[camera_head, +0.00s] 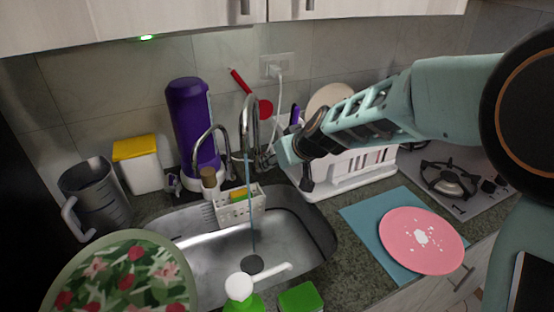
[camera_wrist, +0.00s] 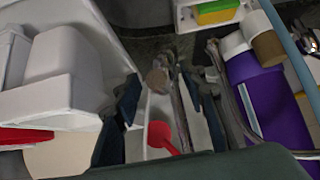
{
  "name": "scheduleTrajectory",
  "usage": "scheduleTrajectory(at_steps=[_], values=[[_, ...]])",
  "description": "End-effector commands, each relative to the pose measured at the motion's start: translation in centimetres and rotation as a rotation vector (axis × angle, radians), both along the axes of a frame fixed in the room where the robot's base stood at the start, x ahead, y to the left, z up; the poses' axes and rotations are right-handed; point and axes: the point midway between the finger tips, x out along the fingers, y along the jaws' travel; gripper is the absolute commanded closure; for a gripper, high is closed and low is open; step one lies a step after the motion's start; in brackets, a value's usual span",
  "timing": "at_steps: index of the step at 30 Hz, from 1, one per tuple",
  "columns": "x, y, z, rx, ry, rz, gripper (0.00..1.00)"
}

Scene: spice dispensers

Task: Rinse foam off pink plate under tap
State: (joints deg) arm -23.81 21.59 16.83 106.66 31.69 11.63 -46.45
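The pink plate (camera_head: 400,245) lies on a blue mat (camera_head: 362,222) on the counter at the right, with white foam patches (camera_head: 421,237) near its middle. The curved metal tap (camera_head: 246,118) stands behind the sink, and a thin blue water stream (camera_head: 252,215) falls from it into the basin. My gripper (camera_head: 296,170) is beside the tap, on its right, away from the plate. In the wrist view my gripper (camera_wrist: 168,112) is open, its dark fingers apart, with metal tap parts (camera_wrist: 181,105) showing between or beyond them. Contact cannot be told.
The steel sink (camera_head: 195,262) is at front centre. A white caddy (camera_head: 240,212) with a sponge sits at its back edge. A white dish rack (camera_head: 350,180) stands behind my gripper. A purple bottle (camera_head: 193,125), a floral plate (camera_head: 70,275) and a green-white bottle (camera_head: 240,290) stand around.

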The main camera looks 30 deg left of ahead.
Motion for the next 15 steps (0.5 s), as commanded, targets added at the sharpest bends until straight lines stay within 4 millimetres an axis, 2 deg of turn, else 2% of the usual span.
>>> scheduleTrajectory(at_steps=[9,15], values=[[-0.1,-0.1,0.0,-0.002,0.001,0.000,0.56],[-0.7,-1.1,1.2,-0.001,-0.001,0.000,0.56]])
